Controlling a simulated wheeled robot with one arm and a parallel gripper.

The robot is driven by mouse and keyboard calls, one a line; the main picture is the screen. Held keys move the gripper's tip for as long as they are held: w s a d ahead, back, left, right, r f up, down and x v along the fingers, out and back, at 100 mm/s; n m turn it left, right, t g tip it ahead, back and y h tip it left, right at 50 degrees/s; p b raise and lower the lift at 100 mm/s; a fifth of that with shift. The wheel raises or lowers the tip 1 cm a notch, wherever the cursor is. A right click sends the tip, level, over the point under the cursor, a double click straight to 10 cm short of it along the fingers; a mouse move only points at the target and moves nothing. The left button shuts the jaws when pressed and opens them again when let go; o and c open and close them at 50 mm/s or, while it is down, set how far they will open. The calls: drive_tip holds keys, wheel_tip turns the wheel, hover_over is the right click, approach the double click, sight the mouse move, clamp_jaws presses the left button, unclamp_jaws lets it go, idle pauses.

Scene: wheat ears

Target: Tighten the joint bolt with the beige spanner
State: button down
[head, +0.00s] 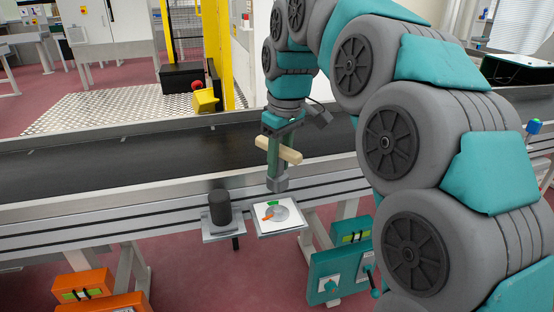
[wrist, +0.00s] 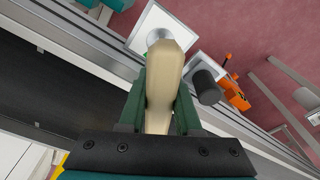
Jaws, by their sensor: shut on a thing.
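The beige spanner (head: 291,154) is held in my gripper (head: 277,182), above the small white plate. In the wrist view the spanner (wrist: 165,85) lies between the two green fingers of my gripper (wrist: 160,95), its far end pointing towards the plate. The white plate (head: 262,229) at the conveyor's front edge bears a grey round piece (head: 281,213) with a green mark and an orange mark beside it. In the wrist view the spanner's end partly covers this round piece (wrist: 157,36). I cannot make out the joint bolt for certain.
A dark cylinder (head: 220,207) stands on a small grey bracket (head: 222,234) left of the plate. The black conveyor belt (head: 100,173) runs behind and is clear. Orange boxes (head: 84,285) and a teal control box (head: 337,272) sit below the front edge.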

sight(279, 179)
drive_tip(key=shift+f+b, duration=0.95)
drive_tip(key=shift+f, duration=1.75)
drive_tip(key=shift+f+b, duration=0.35)
drive_tip(key=shift+f, duration=0.85)
drive_tip(key=shift+r+m, duration=0.1)
drive_tip(key=shift+m, duration=1.1)
drive_tip(key=shift+m+t, duration=0.3)
drive_tip(key=shift+m, duration=0.9)
